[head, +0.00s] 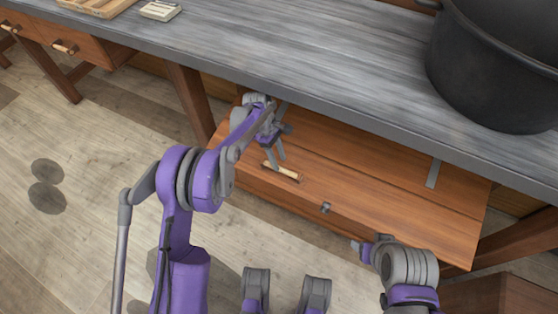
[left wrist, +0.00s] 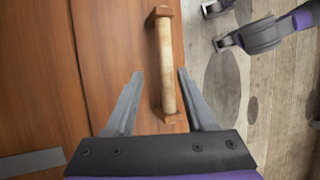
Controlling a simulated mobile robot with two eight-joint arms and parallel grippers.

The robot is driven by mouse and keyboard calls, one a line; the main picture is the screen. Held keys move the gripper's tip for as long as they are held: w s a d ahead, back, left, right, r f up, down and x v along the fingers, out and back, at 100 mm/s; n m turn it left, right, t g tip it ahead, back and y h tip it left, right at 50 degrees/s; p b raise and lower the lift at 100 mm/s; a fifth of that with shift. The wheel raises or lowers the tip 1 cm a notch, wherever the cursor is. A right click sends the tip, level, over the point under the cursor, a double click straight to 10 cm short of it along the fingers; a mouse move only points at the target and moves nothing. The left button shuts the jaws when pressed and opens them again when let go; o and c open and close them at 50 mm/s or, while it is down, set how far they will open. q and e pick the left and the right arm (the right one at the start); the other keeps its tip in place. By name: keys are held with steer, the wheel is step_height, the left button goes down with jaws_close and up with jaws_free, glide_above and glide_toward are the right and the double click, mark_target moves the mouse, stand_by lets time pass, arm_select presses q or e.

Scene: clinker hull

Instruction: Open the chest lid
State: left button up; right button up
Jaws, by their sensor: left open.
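The chest lid (head: 375,165) is a brown plank top under the workbench, and it lies flat and closed. A pale wooden bar handle (head: 282,172) is fixed near its front edge, and a small metal latch (head: 325,207) sits to the right of it. My left gripper (head: 275,158) is open just above the handle. In the left wrist view the handle (left wrist: 166,65) runs lengthwise between the two open fingers (left wrist: 160,75), with a gap on both sides. My right gripper (head: 362,247) is small and partly hidden by its wrist, off the chest's front right.
The grey workbench (head: 290,45) overhangs the back of the chest. A big black pot (head: 495,70) stands on it at the right. A wooden bench leg (head: 192,100) is left of the chest. A wooden box (head: 505,295) is at lower right. Open floor (head: 90,160) lies left.

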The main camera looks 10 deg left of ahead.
arm_select(q)
glide_above(257, 146)
steer(key=s+d, duration=0.2)
steer(key=shift+d+r, duration=0.1)
steer(key=shift+d, duration=0.05)
steer(key=shift+w+a+f, duration=0.2)
steer(key=shift+w+a, duration=0.5)
steer(key=shift+a, duration=0.3)
steer(key=shift+w+a+r, duration=0.1)
steer(key=shift+w+a, duration=0.05)
steer(key=shift+w, duration=0.05)
